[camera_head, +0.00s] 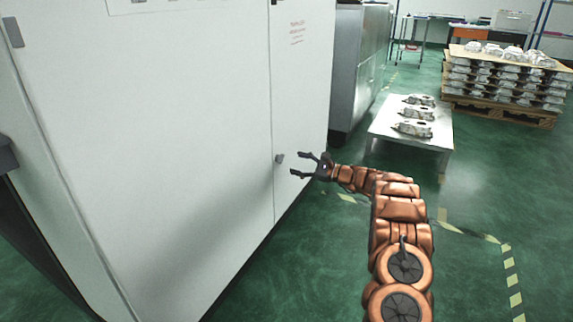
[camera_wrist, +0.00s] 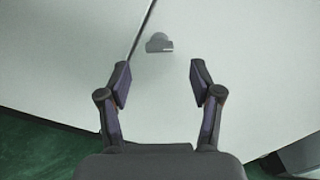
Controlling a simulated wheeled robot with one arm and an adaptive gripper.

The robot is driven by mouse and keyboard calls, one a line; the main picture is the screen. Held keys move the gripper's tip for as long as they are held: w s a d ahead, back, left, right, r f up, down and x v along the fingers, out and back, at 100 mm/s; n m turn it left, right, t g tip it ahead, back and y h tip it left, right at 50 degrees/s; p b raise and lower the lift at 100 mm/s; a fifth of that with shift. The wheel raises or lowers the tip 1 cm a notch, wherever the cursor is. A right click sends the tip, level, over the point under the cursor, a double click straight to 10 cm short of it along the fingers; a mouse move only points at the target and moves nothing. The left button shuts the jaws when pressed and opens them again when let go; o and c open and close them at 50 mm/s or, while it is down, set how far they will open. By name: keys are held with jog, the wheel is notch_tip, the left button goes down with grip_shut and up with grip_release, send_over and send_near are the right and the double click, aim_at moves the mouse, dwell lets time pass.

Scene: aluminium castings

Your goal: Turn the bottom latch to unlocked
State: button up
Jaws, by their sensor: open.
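The bottom latch (camera_head: 279,158) is a small grey knob on the white cabinet front, beside the vertical door seam. In the wrist view the latch (camera_wrist: 159,43) shows ahead of the fingers, just right of the dark seam, with a flat grey tab and a rounded part behind it. My gripper (camera_head: 299,164) is open and empty, with its fingers pointing left toward the latch. In the wrist view my gripper (camera_wrist: 158,82) has the latch lying beyond the gap between its fingertips, not touching them. I cannot tell the exact distance.
The white cabinet (camera_head: 170,120) fills the left side. A low table (camera_head: 440,130) with several castings stands right of it, and a loaded pallet (camera_head: 500,113) is farther back. Green floor (camera_head: 480,200) with yellow tape is clear on the right.

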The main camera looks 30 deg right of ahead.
aim_at(283, 159)
jog(key=shift+b+x, duration=0.8)
jog(key=shift+x, duration=1.9)
jog(key=c, duration=1.1)
jog(key=shift+c, duration=0.2)
